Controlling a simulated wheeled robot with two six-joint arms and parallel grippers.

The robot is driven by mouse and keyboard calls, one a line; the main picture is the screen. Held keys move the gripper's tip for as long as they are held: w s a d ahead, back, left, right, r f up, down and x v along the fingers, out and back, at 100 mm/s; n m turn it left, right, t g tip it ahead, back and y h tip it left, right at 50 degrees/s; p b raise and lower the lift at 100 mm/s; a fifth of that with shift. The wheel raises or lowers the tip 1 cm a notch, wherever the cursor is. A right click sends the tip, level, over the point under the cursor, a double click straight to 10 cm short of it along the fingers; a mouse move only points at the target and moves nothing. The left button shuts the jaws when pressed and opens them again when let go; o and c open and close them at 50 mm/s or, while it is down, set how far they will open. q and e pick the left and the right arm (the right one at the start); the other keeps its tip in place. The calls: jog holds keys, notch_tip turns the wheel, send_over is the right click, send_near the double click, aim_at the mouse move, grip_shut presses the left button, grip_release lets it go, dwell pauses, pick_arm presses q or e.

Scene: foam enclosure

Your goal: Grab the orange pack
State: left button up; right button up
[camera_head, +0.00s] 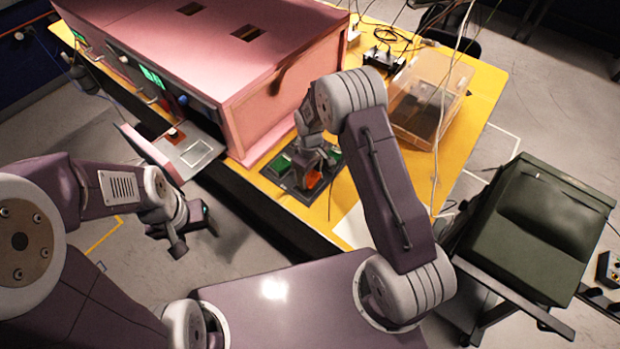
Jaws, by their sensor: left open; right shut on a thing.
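The orange pack (313,179) is a small orange patch at the black and green tray (271,178) on the yellow table, right of the pink box. My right gripper (310,172) reaches down over it and is shut on it; the gripper and arm hide most of the pack. I cannot tell whether the pack is clear of the tray. My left gripper (190,236) is open and empty, low at the left, in front of the table and apart from it.
The large pink box (200,50) stands on the yellow table (475,115), with an open drawer (192,152) jutting out at its front. A clear bin (428,95) with cables stands behind my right arm.

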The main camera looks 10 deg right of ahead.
aim_at(310, 179)
jog(key=r, duration=0.1)
jog(key=r+b, duration=0.1)
jog(key=r, duration=0.1)
jog(key=shift+s, duration=0.35)
jog(key=s+r+b, duration=0.2)
jog(key=s+r, duration=0.4)
jog(key=s, duration=0.5)
jog(key=shift+a+r, duration=0.3)
jog(key=shift+r, duration=0.05)
